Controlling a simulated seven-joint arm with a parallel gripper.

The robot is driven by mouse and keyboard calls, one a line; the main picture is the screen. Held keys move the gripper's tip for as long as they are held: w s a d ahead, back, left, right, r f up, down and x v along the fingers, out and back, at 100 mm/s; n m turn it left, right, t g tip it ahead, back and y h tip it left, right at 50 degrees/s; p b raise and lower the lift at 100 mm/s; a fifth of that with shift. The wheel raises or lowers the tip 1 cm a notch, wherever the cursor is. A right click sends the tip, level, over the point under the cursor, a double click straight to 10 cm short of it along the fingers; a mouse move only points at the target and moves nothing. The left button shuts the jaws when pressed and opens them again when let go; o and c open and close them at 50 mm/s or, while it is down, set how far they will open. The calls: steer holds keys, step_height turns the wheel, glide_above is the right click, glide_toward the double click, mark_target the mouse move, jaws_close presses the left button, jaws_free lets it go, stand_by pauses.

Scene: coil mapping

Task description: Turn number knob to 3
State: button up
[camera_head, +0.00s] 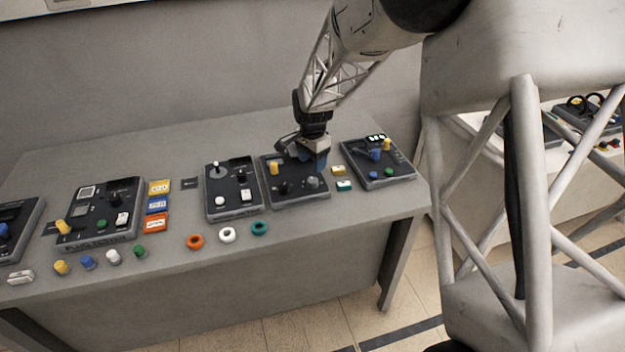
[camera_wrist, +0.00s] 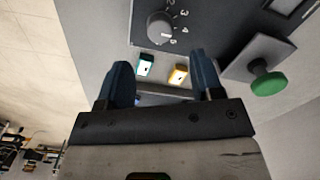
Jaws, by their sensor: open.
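The number knob (camera_wrist: 159,28) is a round grey dial on a dark panel in the wrist view, with white numerals around its edge; 2, 3, 4 and 5 are readable. Which numeral it points to is too small to tell. In the head view, a grey knob (camera_head: 313,182) sits at the right of the same dark panel (camera_head: 292,203), just below my gripper (camera_head: 314,160). My gripper also shows in the wrist view (camera_wrist: 163,78), its two blue fingers apart with nothing held between them. The knob lies beyond the fingertips, not between them.
On that panel stand a yellow knob (camera_head: 274,168) and a black knob (camera_head: 283,188). A yellow block (camera_head: 339,170) and a green block (camera_head: 343,185) lie to its right, before another panel (camera_head: 378,180). Several panels and loose coloured pieces cover the grey table (camera_head: 310,236).

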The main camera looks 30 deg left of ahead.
mark_target(312, 180)
steer(key=shift+f, duration=0.1)
stand_by(0.3)
steer(key=shift+f, duration=3.85)
steer(key=shift+c, duration=0.3)
steer(key=c, duration=0.9)
steer(key=shift+o, duration=0.2)
